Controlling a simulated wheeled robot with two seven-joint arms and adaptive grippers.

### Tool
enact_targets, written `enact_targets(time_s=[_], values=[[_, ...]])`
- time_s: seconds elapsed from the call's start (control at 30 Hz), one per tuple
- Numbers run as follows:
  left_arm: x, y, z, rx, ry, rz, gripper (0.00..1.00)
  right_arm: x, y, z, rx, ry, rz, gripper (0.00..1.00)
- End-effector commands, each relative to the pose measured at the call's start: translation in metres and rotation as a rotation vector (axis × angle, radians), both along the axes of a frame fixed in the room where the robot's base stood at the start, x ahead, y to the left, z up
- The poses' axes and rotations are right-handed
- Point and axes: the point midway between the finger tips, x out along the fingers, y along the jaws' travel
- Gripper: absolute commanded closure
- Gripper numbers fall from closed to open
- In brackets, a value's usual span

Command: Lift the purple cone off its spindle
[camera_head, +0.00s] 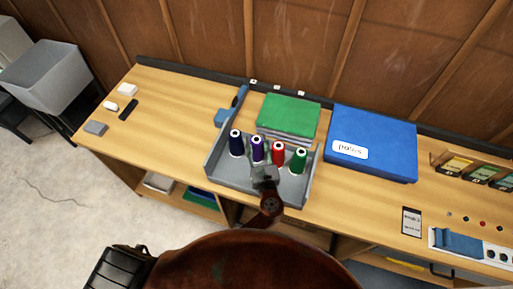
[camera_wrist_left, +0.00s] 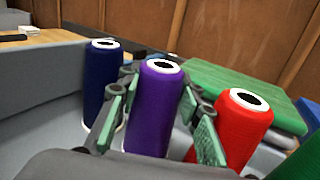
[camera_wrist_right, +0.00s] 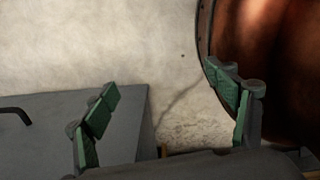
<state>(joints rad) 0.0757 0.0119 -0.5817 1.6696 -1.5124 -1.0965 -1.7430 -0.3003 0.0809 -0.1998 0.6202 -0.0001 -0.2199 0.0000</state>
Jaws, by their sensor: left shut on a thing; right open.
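The purple cone (camera_head: 257,150) stands upright in a row of thread cones in the grey tray, between a dark blue cone (camera_head: 236,144) and a red cone (camera_head: 278,153). My left gripper (camera_head: 264,174) reaches it from the front. In the left wrist view the purple cone (camera_wrist_left: 154,105) is between the two green-padded fingers, and the gripper is shut on it. Its spindle is hidden, and I cannot tell whether its base is raised. My right gripper (camera_wrist_right: 165,85) is open and empty, away from the cones.
A dark green cone (camera_head: 298,160) stands right of the red one. The neighbouring cones are close to my left fingers. The grey tray (camera_head: 212,160) has raised walls. The bench's left part is mostly clear.

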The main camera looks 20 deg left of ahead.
Motion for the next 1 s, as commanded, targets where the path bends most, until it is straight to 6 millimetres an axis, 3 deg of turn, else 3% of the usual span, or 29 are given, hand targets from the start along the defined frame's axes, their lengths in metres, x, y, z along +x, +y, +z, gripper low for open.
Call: enact_targets(time_s=[0.17, 0.63, 1.0], values=[[0.0, 0.0, 0.007, -0.001, -0.002, 0.0, 0.95, 0.0, 0.0, 0.003, 0.0, -0.001, 0.0, 0.21], [0.0, 0.0, 0.09, -0.003, -0.004, 0.0, 0.95, 0.009, 0.0, 0.029, 0.0, -0.014, 0.0, 0.21], [0.0, 0.0, 0.101, 0.0, -0.001, 0.0, 0.95, 0.01, 0.0, 0.031, 0.0, -0.016, 0.0, 0.21]])
